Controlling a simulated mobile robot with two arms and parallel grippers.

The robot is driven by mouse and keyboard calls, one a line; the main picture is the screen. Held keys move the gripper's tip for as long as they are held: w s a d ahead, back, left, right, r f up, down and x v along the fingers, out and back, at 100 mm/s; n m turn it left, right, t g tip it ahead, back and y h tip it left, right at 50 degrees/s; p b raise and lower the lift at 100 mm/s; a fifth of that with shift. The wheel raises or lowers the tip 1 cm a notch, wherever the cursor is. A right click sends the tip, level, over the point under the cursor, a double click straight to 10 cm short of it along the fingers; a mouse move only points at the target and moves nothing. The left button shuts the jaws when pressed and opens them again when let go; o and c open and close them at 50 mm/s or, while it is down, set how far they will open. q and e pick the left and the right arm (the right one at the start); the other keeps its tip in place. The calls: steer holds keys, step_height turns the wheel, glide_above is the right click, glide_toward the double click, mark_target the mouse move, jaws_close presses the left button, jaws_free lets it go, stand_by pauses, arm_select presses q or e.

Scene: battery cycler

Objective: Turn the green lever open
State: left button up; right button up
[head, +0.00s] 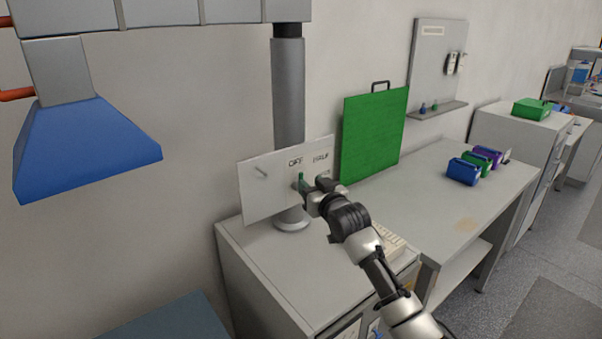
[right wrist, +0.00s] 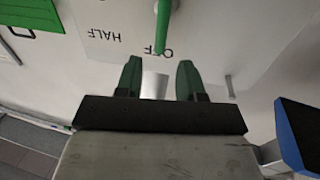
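A white panel (head: 262,200) with the labels OFF and HALF stands on the cabinet at the foot of a grey column. The green lever (right wrist: 163,28) shows in the right wrist view, its free end pointing down beside the word OFF. My right gripper (right wrist: 159,66) is open, with its two green-tipped fingers on either side of the line of the lever. The lever's end appears just beyond the fingertips; I cannot tell if they touch. In the head view the right gripper (head: 307,188) is at the panel and hides part of its lettering. My left gripper is not in view.
A small grey peg (head: 260,172) sticks out of the panel left of the lever. A green board (head: 372,135) leans against the wall to the right. A blue hood (head: 80,150) hangs at the left. The cabinet top (head: 270,255) below the panel is mostly clear.

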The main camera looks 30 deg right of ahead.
mark_target(301, 176)
steer(key=shift+w+d+f+p, duration=0.1)
steer(key=shift+w+p, duration=0.05)
steer(key=shift+w, duration=0.85)
steer(key=shift+w+d+r+p, duration=0.1)
steer(key=shift+w+d+p, duration=0.1)
steer(key=shift+w, duration=0.8)
steer(key=shift+w+d+f+p, duration=0.1)
steer(key=shift+w+p, duration=0.05)
steer(key=shift+w, duration=0.95)
steer(key=shift+c, duration=0.6)
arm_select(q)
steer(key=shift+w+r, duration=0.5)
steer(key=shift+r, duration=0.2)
arm_select(e)
jaws_close()
